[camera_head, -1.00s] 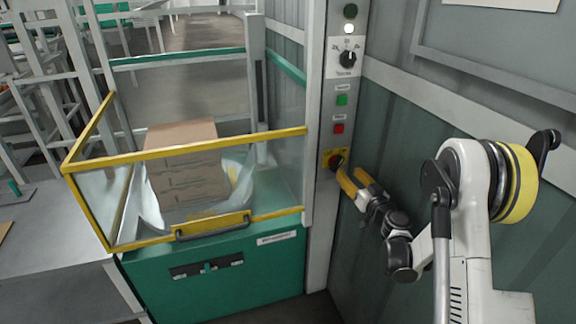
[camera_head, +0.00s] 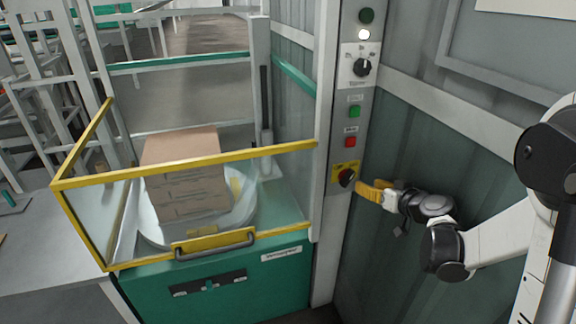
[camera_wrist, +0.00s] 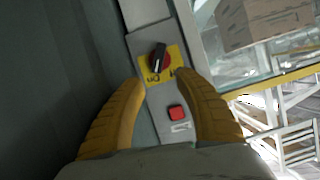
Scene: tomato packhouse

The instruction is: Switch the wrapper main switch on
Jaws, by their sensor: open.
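The wrapper main switch (camera_head: 347,176) is a red and black rotary knob on a yellow plate, low on the grey control post. It also shows in the wrist view (camera_wrist: 159,59), where its black handle stands nearly upright, leaning slightly. Lettering on the plate is too small to read surely. My gripper (camera_head: 366,188) is just right of the switch in the head view. In the wrist view my gripper (camera_wrist: 160,80) has its two yellow fingers spread, with tips just short of the plate on either side. Nothing is between them; contact with the knob is not visible.
Above the switch on the post are a red button (camera_head: 350,142), a green button (camera_head: 354,111), a selector knob (camera_head: 362,67) and a lit white lamp (camera_head: 364,35). The yellow-framed guard (camera_head: 190,163) encloses a carton (camera_head: 185,180) to the left. A panelled wall stands right.

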